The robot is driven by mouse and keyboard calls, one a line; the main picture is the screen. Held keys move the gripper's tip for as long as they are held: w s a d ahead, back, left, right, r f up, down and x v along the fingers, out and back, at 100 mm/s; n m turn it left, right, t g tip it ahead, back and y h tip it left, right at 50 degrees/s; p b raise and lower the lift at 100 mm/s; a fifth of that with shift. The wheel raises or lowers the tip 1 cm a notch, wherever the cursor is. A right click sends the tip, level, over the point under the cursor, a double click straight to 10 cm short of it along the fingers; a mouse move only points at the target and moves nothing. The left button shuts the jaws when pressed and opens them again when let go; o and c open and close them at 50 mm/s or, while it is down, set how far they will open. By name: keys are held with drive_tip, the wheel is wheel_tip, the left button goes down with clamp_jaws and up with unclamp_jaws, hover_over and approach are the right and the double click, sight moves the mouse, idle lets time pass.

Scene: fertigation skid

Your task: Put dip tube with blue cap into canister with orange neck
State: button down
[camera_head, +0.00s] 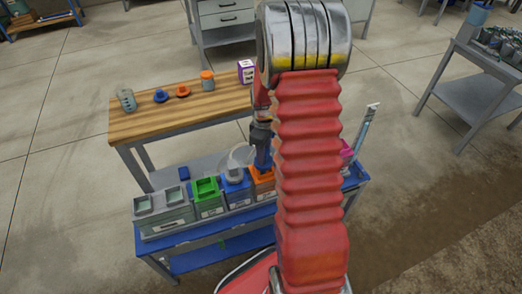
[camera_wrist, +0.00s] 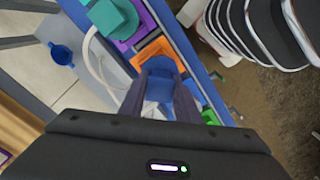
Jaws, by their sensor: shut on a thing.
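My gripper (camera_head: 263,143) points down at the blue bench, and its dark fingers also show in the wrist view (camera_wrist: 160,98). It is shut on the blue cap (camera_wrist: 161,68) of the dip tube. The cap also shows in the head view (camera_head: 263,160), just above the canister with orange neck (camera_head: 263,182). In the wrist view the orange neck (camera_wrist: 152,50) shows around and beyond the cap. The tube below the cap is hidden, so I cannot tell how deep it sits or whether the cap touches the neck.
Left of the orange neck stand canisters with blue (camera_head: 237,188) and green (camera_head: 207,190) necks and a grey twin container (camera_head: 163,210). A pale hose loop (camera_head: 240,155) stands close by my gripper. A wooden bench (camera_head: 150,122) behind holds small items. My arm hides part of the row.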

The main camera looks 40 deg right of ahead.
drive_tip(key=shift+f, duration=1.45)
drive_tip(key=c, duration=1.3)
unclamp_jaws()
drive_tip(key=shift+o, duration=0.2)
wheel_tip(320, 180, up, 14)
drive_tip(key=shift+f, duration=0.15)
